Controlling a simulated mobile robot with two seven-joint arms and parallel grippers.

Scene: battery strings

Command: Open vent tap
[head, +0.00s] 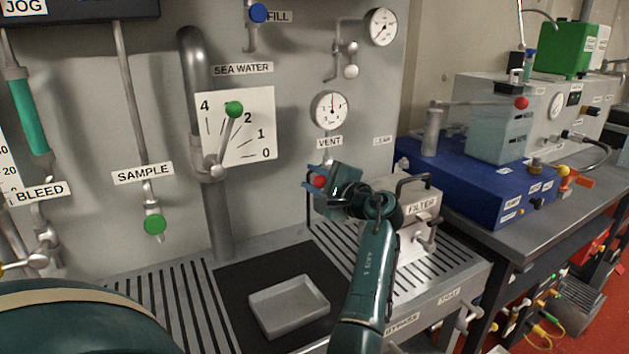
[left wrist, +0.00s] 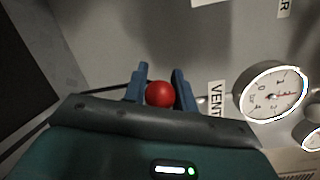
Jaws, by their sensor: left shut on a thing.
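The vent tap's red ball knob (head: 319,181) is below the VENT label (head: 329,142) and the pressure gauge (head: 331,109) on the grey panel. My left gripper (head: 321,176) is at the knob, shut on it. In the left wrist view the red knob (left wrist: 160,94) sits between the two blue fingers of my left gripper (left wrist: 159,84), with the VENT label (left wrist: 215,97) just to its right. The tap's body and lever are mostly hidden by the gripper, so its angle cannot be told. My right gripper is not in view.
The FILTER box (head: 421,205) stands close to the right of my left gripper. A shallow grey tray (head: 289,307) lies on the dark mat below. The SEA WATER lever with a green knob (head: 234,109) is left of the vent, and a blue unit (head: 480,190) stands right.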

